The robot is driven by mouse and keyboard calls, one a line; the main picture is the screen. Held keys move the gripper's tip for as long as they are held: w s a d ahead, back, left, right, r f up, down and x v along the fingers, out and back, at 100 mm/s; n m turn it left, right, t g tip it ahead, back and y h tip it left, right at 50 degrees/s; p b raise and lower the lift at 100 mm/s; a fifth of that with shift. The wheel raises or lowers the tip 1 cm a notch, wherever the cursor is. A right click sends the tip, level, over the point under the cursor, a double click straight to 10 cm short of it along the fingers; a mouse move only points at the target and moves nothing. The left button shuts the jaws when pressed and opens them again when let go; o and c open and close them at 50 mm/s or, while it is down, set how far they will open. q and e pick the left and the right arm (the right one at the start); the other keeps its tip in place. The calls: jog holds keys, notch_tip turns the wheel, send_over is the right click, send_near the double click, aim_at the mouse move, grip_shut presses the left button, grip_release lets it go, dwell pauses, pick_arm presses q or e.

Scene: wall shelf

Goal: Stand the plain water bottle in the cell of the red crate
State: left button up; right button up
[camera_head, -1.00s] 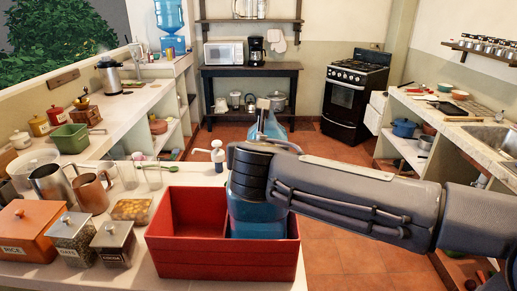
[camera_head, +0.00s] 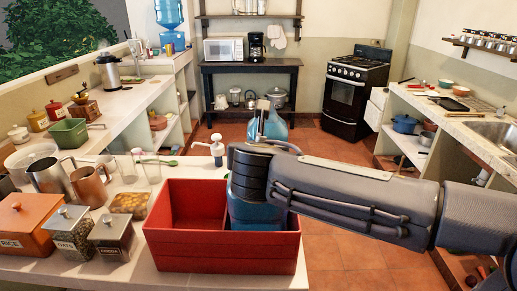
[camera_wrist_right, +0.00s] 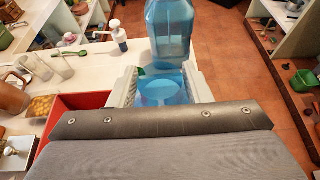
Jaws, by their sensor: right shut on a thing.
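The plain water bottle (camera_head: 258,215) is large, clear blue and upright. The red crate (camera_head: 222,252) stands on the near counter, with a divider between a left and a right cell. The bottle's lower part is in the right cell, and the front wall hides its base. I cannot tell whether it touches the floor. My left gripper is out of view.
Left of the crate are a small box of yellow pieces (camera_head: 130,203), lidded canisters (camera_head: 112,237), metal pitchers (camera_head: 52,177) and glasses. A white pump dispenser (camera_head: 216,151) stands behind the crate. The crate's left cell (camera_head: 195,208) looks empty. Open floor lies to the right.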

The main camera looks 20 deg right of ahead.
jog(key=shift+f+b, duration=0.85)
jog(key=shift+f, duration=0.35)
jog(key=o, duration=1.5)
jog(key=shift+v, duration=3.95)
jog(key=shift+f, duration=0.1)
